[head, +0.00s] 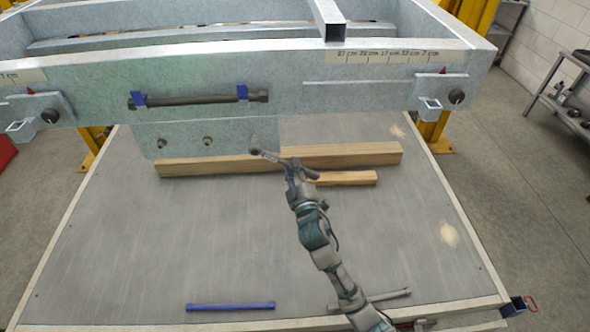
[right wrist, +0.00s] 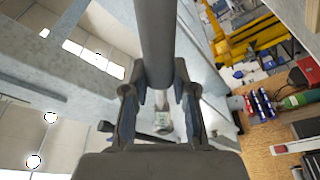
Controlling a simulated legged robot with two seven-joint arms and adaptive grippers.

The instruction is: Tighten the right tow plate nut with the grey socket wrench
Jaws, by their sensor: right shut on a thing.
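The grey tow plate (head: 230,130) hangs below the front beam of the trailer frame (head: 240,75). Two nuts show on it, a left one (head: 162,143) and a middle one (head: 208,140). My right gripper (head: 292,165) is shut on the grey socket wrench (head: 270,156), whose head end lies over the right part of the plate. The right nut is hard to make out there, and I cannot tell whether the socket sits on it. In the right wrist view, the wrench's grey bar (right wrist: 155,40) runs between the fingers (right wrist: 160,95). My left gripper is out of view.
Wooden beams (head: 350,155) lie on the grey table (head: 130,230) under the plate. A blue bar-shaped tool (head: 230,306) and a grey one (head: 390,297) lie near the front edge. A dark bar (head: 200,99) sits in blue clips on the beam. The table's left middle is clear.

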